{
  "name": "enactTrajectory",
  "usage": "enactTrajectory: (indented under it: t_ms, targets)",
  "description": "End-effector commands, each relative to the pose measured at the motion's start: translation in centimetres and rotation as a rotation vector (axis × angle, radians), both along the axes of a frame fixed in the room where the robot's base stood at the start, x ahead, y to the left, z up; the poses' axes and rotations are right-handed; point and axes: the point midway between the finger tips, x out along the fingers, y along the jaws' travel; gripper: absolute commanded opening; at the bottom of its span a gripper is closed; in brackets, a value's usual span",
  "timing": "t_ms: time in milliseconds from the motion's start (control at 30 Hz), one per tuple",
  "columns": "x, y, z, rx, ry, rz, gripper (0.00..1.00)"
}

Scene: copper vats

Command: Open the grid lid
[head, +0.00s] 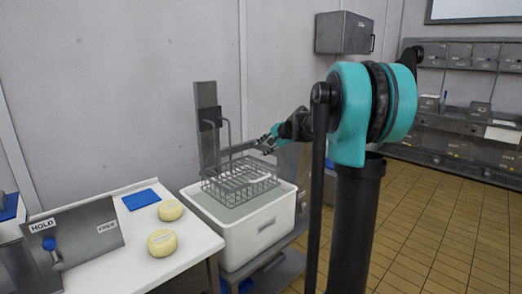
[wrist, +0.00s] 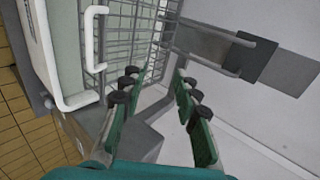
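A wire grid basket (head: 240,182) hangs level over a white tub (head: 262,228), held by a metal bracket on an upright post behind it. Its top grid, which looks like the lid, lies flat over it; I cannot make out a clear lid edge or hinge. In the wrist view the grid wires (wrist: 125,40) fill the upper middle, beyond my fingers. My gripper (wrist: 157,78) has its two green fingers apart, with nothing seen held between them. In the head view my gripper (head: 267,143) is above the basket's far right corner; whether it touches a wire is unclear.
A white table (head: 185,238) at the left holds two yellow cheeses (head: 170,210) and a blue pad (head: 140,199). The metal post (head: 207,130) stands close behind the basket. A pale bent handle (wrist: 90,38) shows near the tub side. Tiled floor is open at the right.

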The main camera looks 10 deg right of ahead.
Motion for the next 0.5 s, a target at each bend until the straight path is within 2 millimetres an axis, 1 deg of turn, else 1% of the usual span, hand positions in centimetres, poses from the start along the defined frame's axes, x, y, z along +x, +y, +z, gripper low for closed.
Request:
enactTrajectory:
  t_ms: [500]
  targets:
    - [-2.2, -1.6, 1.9, -0.001, 0.001, 0.000, 0.31]
